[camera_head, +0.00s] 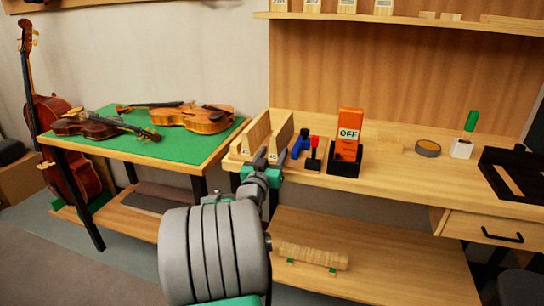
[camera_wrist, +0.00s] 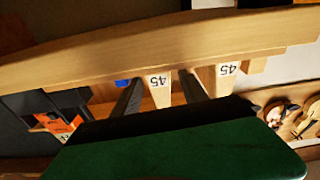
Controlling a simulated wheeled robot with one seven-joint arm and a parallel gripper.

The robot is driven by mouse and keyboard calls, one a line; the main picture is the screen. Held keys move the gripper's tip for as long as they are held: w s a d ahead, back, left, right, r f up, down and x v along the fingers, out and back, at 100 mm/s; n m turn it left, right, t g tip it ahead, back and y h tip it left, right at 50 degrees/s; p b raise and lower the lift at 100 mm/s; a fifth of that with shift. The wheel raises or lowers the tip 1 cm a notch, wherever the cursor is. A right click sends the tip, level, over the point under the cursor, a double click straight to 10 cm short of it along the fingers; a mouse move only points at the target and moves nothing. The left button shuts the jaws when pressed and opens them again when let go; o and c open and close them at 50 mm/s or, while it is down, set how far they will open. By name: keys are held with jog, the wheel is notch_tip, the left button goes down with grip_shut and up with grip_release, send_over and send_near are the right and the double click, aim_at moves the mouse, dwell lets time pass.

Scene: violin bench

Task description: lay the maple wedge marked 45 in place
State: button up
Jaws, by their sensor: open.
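Two pale maple wedges stand side by side at the bench's left end, a left one (camera_head: 257,131) and a right one (camera_head: 284,130). In the wrist view both carry a 45 label: one wedge (camera_wrist: 160,92) appears between my fingers, the other (camera_wrist: 226,78) lies to the right of them. My gripper (camera_head: 267,157) is open and empty at the wedges' near ends. The wrist view shows its dark fingers (camera_wrist: 161,96) on either side of one labelled end. I cannot tell how far the fingers reach along it or whether they touch.
Violins lie on the green table (camera_head: 170,150) at left. A shelf (camera_head: 400,17) runs above.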

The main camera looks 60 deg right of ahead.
jog(key=shift+r, duration=0.25)
jog(key=s+a+f+b, duration=0.1)
jog(key=s+a, duration=0.1)
jog(key=a, duration=1)
jog(key=w+a+f+n+t+y, duration=0.3)
jog(key=w+a+f+n+y, duration=0.2)
jog(key=w+a+f+y, duration=0.65)
jog(key=w+a+f+n+g+y, duration=0.1)
jog(key=a+f+n+y, duration=0.15)
jog(key=a, duration=0.85)
jog(key=w+a+f+n+y, duration=0.1)
jog(key=a+f+n+y, duration=0.15)
jog(key=a, duration=0.85)
jog(key=s+a+n+g+y, duration=0.2)
jog(key=s+a+n, duration=0.3)
jog(key=a, duration=0.5)
jog(key=shift+s+a+f+n+g, duration=0.25)
jog(key=shift+s+n+g, duration=0.05)
jog(key=shift+s, duration=0.35)
jog(key=shift+d, duration=0.1)
